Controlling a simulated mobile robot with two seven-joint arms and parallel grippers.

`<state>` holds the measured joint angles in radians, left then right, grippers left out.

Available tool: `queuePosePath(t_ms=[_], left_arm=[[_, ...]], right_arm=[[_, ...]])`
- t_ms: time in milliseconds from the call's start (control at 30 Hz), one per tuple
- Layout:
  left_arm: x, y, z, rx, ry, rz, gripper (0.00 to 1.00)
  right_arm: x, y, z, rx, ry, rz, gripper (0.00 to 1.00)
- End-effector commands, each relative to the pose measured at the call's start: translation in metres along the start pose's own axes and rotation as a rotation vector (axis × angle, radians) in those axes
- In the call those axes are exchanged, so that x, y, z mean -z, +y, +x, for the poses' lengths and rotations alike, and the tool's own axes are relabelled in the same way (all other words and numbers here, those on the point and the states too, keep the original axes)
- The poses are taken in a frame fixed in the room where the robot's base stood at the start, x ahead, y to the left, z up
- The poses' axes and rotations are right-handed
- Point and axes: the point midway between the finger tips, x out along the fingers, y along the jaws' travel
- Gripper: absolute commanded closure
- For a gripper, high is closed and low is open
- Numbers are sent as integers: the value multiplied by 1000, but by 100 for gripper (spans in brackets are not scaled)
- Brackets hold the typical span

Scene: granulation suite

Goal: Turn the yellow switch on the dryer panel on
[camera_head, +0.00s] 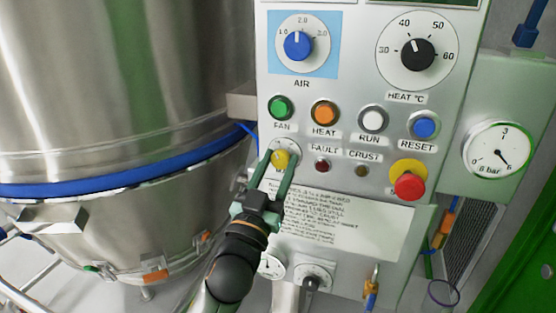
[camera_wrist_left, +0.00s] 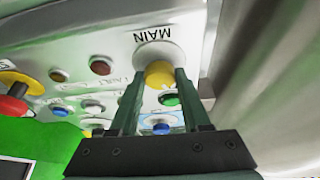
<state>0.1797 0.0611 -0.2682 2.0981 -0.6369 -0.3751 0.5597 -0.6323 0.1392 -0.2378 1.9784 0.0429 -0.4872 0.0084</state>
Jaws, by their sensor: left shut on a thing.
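The yellow switch (camera_head: 281,159) is on the left side of the dryer panel (camera_head: 330,183), below the green FAN button. In the left wrist view the yellow switch (camera_wrist_left: 159,74) sits on a round pale plate marked MAIN. My left gripper (camera_head: 277,160) has its two green fingers on either side of the yellow switch and is shut on it. In the left wrist view the fingers of my left gripper (camera_wrist_left: 157,85) reach up to the knob's sides. The knob's exact turn angle is hard to tell. My right gripper is not in view.
The panel carries a blue AIR knob (camera_head: 298,46), a black HEAT knob (camera_head: 417,55), a green FAN button (camera_head: 281,108), an orange HEAT button (camera_head: 324,113) and a red emergency button (camera_head: 409,186). A steel vessel (camera_head: 110,80) stands close on the left. A pressure gauge (camera_head: 498,151) is on the right.

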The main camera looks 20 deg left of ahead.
Motion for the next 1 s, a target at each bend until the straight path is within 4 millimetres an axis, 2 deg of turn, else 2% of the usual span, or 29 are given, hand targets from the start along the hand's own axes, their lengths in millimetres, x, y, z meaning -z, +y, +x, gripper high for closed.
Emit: queuePosePath(t_ms=[533, 1000], left_arm=[[7, -3, 3, -189, -1, 455, 100], [6, -4, 3, -321, 1, 778, 100]], right_arm=[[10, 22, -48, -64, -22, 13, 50], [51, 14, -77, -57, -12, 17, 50]])
